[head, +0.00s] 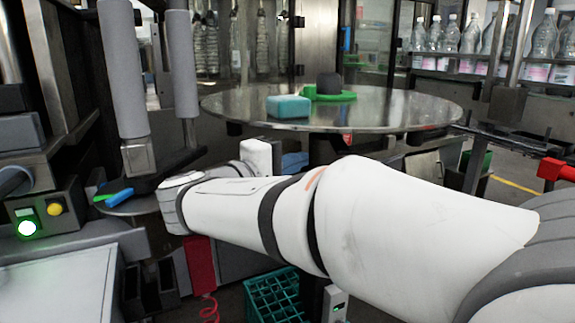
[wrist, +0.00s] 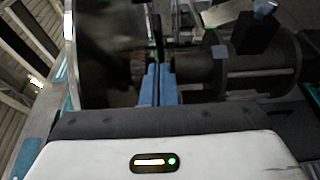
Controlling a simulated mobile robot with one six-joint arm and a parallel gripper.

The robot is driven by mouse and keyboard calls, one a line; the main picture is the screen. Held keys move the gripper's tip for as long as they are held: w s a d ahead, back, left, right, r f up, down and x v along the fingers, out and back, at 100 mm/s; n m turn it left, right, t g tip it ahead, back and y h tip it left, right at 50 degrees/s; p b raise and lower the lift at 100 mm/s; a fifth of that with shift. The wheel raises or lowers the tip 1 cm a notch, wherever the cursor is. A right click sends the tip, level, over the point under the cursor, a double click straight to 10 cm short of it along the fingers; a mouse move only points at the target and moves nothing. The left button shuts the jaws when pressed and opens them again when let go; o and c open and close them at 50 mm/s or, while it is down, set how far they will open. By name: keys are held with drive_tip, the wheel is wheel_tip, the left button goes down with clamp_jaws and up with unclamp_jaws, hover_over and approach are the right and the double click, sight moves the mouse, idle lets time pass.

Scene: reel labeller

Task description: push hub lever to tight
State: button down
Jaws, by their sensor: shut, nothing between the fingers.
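In the wrist view my gripper (wrist: 157,70) shows as two blue fingers pressed together, with nothing between them. A grey cylindrical hub (wrist: 237,75) with round flanges lies just right of the fingers. A black block-like lever (wrist: 254,33) with a pale end stands up from the top of the hub, right of the fingertips and apart from them. A thin dark rod rises just beyond the fingertips; I cannot tell whether they touch it. The lever's setting cannot be read. In the head view my arm crosses the middle, and my fingers cannot be made out.
A round metal table (head: 400,108) carries a teal block (head: 288,106) and a green item (head: 330,95). Grey rollers (head: 124,75) stand at the left, above a control box with a lit green button (head: 27,228). A green crate (head: 275,297) sits below my arm.

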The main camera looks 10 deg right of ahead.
sight(333, 148)
drive_tip(key=b+x, duration=0.1)
drive_tip(key=x, duration=0.6)
idle(0.3)
